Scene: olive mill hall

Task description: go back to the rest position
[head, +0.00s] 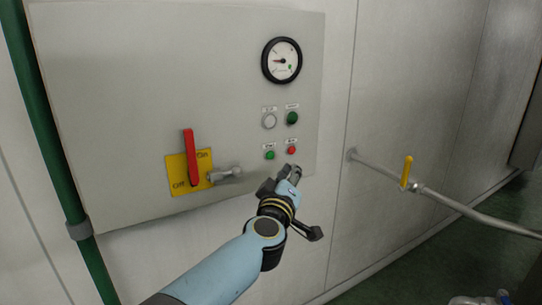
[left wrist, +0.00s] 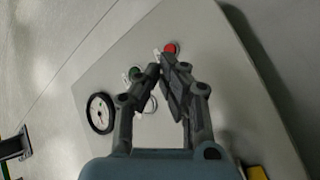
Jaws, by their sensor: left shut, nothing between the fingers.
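My left gripper (head: 292,172) is in front of the lower right edge of a grey control panel (head: 110,110), just below its red button (head: 291,150). It is shut and empty. In the left wrist view the fingertips (left wrist: 163,66) come together in front of the panel (left wrist: 215,75), near the red button (left wrist: 171,48) and a green button (left wrist: 135,73). I cannot tell whether they touch the panel. My right gripper is not in view.
A red lever (head: 190,155) stands upright on a yellow plate (head: 178,183), beside a metal handle (head: 226,174). A gauge (head: 282,60) sits above the buttons. A pipe with a yellow valve handle (head: 406,171) juts out at right. A green pipe (head: 48,140) runs along the left.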

